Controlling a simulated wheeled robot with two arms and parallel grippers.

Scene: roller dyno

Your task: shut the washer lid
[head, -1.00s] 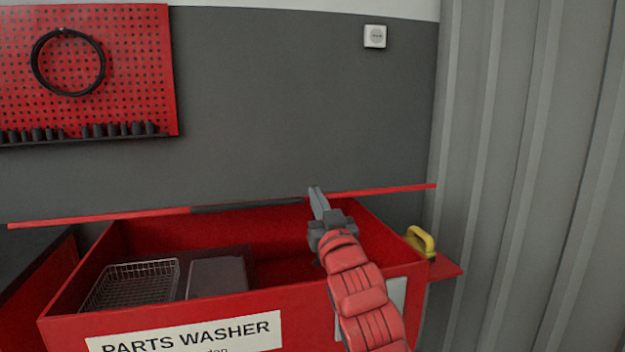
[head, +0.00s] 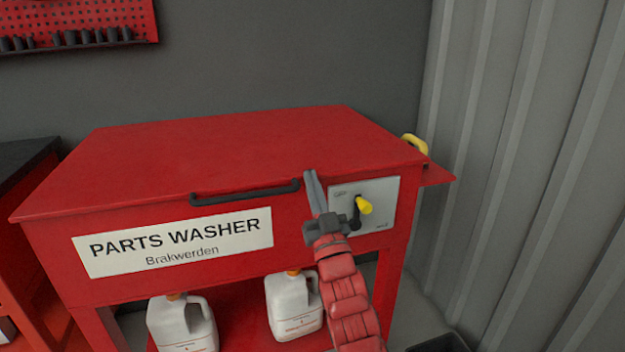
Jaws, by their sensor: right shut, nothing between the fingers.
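The red parts washer's lid (head: 225,148) lies flat over the tub in the head view, and the tub's inside is hidden. A dark bar handle (head: 245,193) runs along the lid's front edge. My right gripper (head: 311,180) is shut and empty, just right of the handle's right end, in front of the washer's front face. I cannot tell whether it touches the lid edge. The front carries a white label (head: 172,240) reading PARTS WASHER. My left gripper is not in view.
A grey panel with a yellow-tipped lever (head: 364,205) is right beside my right gripper. A yellow handle (head: 415,144) stands at the washer's right side. White jugs (head: 293,303) sit on the shelf below. A corrugated wall (head: 520,170) bounds the right.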

